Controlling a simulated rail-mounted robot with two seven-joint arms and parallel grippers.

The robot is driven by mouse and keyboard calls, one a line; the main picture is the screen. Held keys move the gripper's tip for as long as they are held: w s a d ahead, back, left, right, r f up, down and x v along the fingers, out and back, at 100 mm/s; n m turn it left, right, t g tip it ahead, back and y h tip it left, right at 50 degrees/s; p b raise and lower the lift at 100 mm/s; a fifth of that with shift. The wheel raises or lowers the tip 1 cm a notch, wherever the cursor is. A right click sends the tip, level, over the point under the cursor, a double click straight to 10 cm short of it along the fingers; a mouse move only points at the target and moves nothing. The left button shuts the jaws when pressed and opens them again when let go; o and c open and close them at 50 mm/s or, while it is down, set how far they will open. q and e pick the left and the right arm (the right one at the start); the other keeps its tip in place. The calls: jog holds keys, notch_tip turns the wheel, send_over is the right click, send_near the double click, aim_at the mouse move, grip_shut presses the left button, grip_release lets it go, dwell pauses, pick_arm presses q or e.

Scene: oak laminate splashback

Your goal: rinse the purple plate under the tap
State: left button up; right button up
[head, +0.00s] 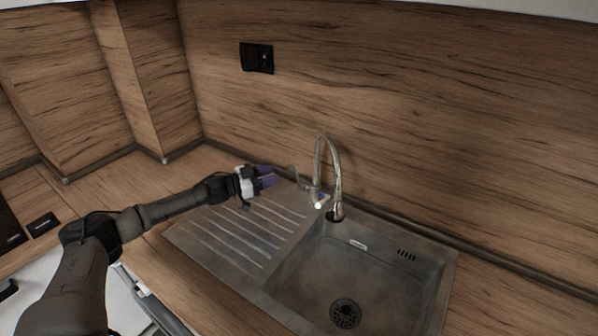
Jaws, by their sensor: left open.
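My left gripper (268,175) reaches in from the left above the back of the drainboard, left of the tap. The tap (334,168) is a tall curved metal spout at the back edge of the sink. I cannot make out any water running from it. The sink bowl (385,275) is grey metal and looks empty, with a round drain in its floor. I see no purple plate in this view. My right gripper is not in view.
The ribbed drainboard (215,240) left of the bowl is clear. The oak splashback (450,110) rises close behind the tap, with a black socket (257,58) on it. Wooden worktop (215,297) runs along the front.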

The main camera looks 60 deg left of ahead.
pick_arm(q)
jog(key=shift+w+d+b, duration=0.2)
jog(key=shift+w+b, duration=0.2)
jog(key=shift+w, duration=0.9)
jog(key=shift+w+d+b, duration=0.2)
jog(key=shift+w+b, duration=0.15)
jog(key=shift+w, duration=0.9)
jog(key=shift+w+d+b, duration=0.2)
jog(key=shift+w+b, duration=0.2)
jog(key=shift+w, duration=0.9)
jog(key=shift+w+d, duration=0.25)
jog(key=shift+w, duration=1)
grip_shut()
